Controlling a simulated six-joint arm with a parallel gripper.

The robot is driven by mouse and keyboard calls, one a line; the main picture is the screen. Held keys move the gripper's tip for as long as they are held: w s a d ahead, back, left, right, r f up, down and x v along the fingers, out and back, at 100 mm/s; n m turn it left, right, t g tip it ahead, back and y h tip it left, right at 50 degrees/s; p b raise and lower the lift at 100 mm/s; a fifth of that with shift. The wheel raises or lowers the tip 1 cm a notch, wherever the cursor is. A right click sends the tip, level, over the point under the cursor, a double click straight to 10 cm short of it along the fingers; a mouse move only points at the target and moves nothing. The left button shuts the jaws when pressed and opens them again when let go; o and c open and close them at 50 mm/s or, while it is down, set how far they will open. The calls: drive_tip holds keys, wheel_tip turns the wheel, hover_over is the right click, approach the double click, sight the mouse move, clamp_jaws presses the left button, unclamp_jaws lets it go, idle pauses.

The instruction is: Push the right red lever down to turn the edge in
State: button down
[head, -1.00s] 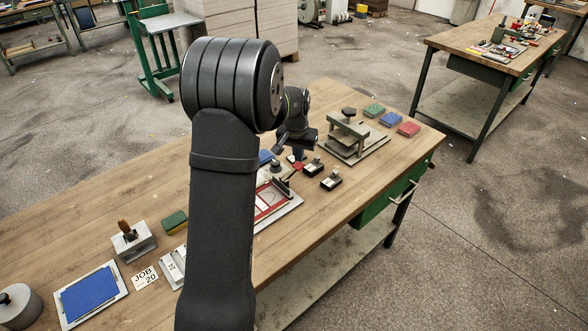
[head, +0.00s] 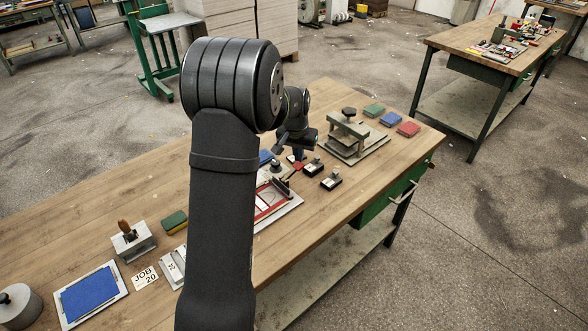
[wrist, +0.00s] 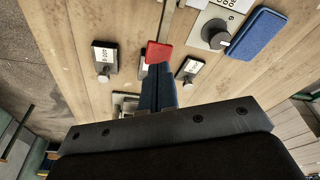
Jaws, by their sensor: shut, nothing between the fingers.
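A red lever (wrist: 158,52) shows just beyond my fingertips in the wrist view. It also shows as a small red patch in the head view (head: 298,166), beside the red-framed fixture (head: 288,208). My gripper (wrist: 155,68) is shut and empty, its dark blue fingers together. The fingertips overlap the near edge of the red lever in the picture; I cannot tell whether they touch it. In the head view my gripper (head: 298,154) is right above the lever, small and partly hidden by my wrist. My arm hides the left part of the fixture, and no second red lever is visible.
Two small black blocks with knobs stand by the lever, one on the left (wrist: 104,58) and one on the right (wrist: 189,69) in the wrist view. A blue pad (wrist: 257,33) lies at upper right. A press-like stand (head: 350,138) is at the bench's far end.

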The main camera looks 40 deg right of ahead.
sight(298, 165)
drive_tip(key=shift+f, duration=0.2)
drive_tip(key=shift+s+a+x, duration=0.1)
drive_tip(key=shift+a+x, duration=0.1)
drive_tip(key=shift+x, duration=0.9)
drive_tip(key=shift+s+a+x, duration=0.15)
drive_tip(key=shift+a+x, duration=0.05)
drive_tip(key=shift+x, duration=0.9)
drive_tip(key=shift+f, duration=0.1)
drive_tip(key=shift+w+d+r+v, duration=0.15)
drive_tip(key=shift+d+v, duration=0.15)
drive_tip(key=shift+v, duration=1.35)
drive_tip(key=shift+w+d+v, duration=0.2)
drive_tip(key=shift+d+v, duration=0.05)
drive_tip(key=shift+v, duration=1.4)
drive_tip(key=shift+w+d+r+v, duration=0.15)
drive_tip(key=shift+d+v, duration=0.15)
drive_tip(key=shift+v, duration=1.35)
drive_tip(key=shift+f, duration=0.2)
drive_tip(key=shift+s+a+x, duration=0.1)
drive_tip(key=shift+a+x, duration=0.05)
drive_tip(key=shift+x, duration=0.8)
drive_tip(key=shift+s+a+x, duration=0.1)
drive_tip(key=shift+a+x, duration=0.05)
drive_tip(key=shift+x, duration=0.75)
drive_tip(key=shift+s+a+x, duration=0.1)
drive_tip(key=shift+a+x, duration=0.1)
drive_tip(key=shift+x, duration=0.75)
